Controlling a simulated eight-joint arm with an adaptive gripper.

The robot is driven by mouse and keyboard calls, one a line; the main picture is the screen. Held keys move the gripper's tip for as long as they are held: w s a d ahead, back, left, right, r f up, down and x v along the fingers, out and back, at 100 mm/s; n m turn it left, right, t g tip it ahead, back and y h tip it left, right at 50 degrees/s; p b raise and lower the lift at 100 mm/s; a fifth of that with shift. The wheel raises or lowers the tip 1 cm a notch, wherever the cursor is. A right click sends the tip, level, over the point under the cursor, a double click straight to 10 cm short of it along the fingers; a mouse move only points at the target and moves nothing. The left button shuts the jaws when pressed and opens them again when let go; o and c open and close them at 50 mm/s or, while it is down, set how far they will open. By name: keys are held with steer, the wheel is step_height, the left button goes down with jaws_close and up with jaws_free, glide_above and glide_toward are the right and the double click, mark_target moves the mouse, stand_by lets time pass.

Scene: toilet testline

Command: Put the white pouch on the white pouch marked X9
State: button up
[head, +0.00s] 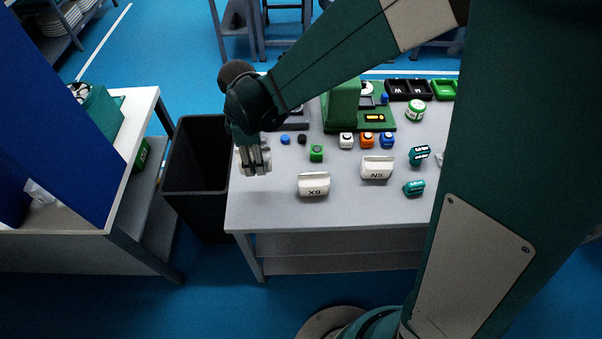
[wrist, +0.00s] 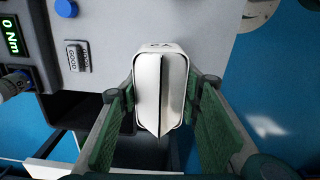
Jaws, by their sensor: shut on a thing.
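My gripper (head: 254,168) is shut on a white pouch (wrist: 161,90), near the table's left edge. In the wrist view the pouch sits between the two green finger pads, its ridge running lengthwise. Dark marks show at its far end but I cannot read them. The white pouch marked X9 (head: 313,185) lies on the table near its front edge, to the right of my gripper and apart from it. Another white pouch, marked N5 (head: 376,168), lies further right and slightly back.
A black bin (head: 195,165) stands left of the grey table (head: 275,212). A green machine (head: 342,105) stands behind. The table front left of X9 is clear.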

steer(key=s+d+r, duration=0.1)
steer(key=d+r, duration=0.2)
steer(key=d, duration=0.6)
steer(key=s+d+r+m, duration=0.1)
steer(key=d+r, duration=0.1)
steer(key=d, duration=0.7)
steer(key=shift+r+p, duration=0.4)
steer(key=shift+s+d, duration=0.1)
steer(key=b, duration=0.1)
glide_above(314, 179)
steer(key=shift+f, duration=2.9)
steer(key=shift+f+b, duration=0.5)
steer(key=shift+f, duration=1.6)
steer(key=shift+f, duration=0.15)
